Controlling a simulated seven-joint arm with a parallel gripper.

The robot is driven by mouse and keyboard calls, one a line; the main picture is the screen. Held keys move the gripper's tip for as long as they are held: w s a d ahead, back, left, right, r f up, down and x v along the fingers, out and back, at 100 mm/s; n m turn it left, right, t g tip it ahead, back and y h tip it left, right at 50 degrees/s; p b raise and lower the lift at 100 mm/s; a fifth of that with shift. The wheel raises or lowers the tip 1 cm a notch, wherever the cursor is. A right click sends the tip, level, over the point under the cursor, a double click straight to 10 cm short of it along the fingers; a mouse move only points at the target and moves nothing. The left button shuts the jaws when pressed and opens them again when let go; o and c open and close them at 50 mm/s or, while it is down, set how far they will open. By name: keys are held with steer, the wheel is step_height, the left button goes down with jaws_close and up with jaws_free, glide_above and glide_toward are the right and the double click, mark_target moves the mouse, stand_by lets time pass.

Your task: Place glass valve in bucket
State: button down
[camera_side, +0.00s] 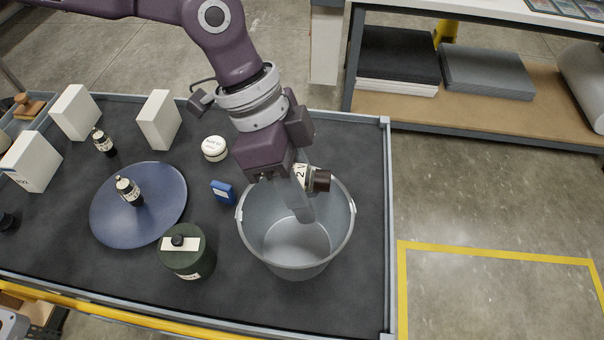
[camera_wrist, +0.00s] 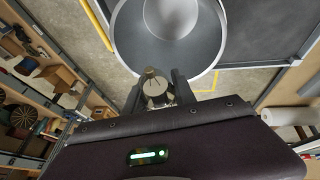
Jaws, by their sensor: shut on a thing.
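My gripper (camera_side: 301,196) is shut on the glass valve (camera_side: 319,181). In the side view the valve shows a dark brown end and a pale part marked "2V"; the finger hides some of it. In the wrist view the valve (camera_wrist: 155,90) sits between the two dark fingers of my gripper (camera_wrist: 157,88), with thin pins at its end. The grey bucket (camera_side: 257,240) stands on the dark table top. In the side view my gripper and the valve overlap the bucket's far part, near rim height. The bucket (camera_wrist: 127,48) also shows beyond the fingers in the wrist view, and looks empty.
Left of the bucket are a green canister (camera_side: 186,262), a small blue box (camera_side: 222,192), a round white container (camera_side: 214,148) and a blue plate (camera_side: 110,217) bearing a bottle (camera_side: 129,191). White boxes (camera_side: 159,120) stand farther back. The table's right edge (camera_side: 388,220) is near the bucket.

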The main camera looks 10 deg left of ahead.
step_height(320, 180, down, 9)
steer(key=shift+f, duration=0.2)
stand_by(0.3)
steer(key=c, duration=0.9)
jaws_free()
steer(key=shift+c, duration=0.2)
step_height(320, 180, up, 7)
